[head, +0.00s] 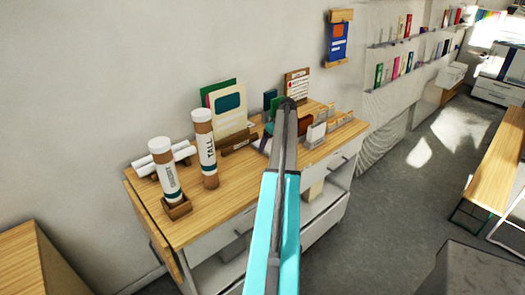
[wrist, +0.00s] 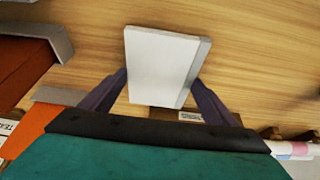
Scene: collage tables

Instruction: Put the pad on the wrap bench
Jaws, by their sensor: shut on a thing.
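The pad (wrist: 160,65) is a pale white slab with a grey edge, in the wrist view. My gripper (wrist: 160,78) has a dark finger on each side of it and is shut on it, over a wood-grain surface (wrist: 250,60). In the head view, my arm reaches over a wooden table (head: 225,205), and the gripper end (head: 287,104) is above its far part. I cannot single out the pad in the head view. No label shows which table is the wrap bench.
Two labelled tubes (head: 205,150) stand near the left of the table, with white rolls (head: 160,163) beside them. Upright cards (head: 230,118) and small holders (head: 316,135) line the back. Another wooden table (head: 500,150) stands at the right, across open grey floor (head: 400,190).

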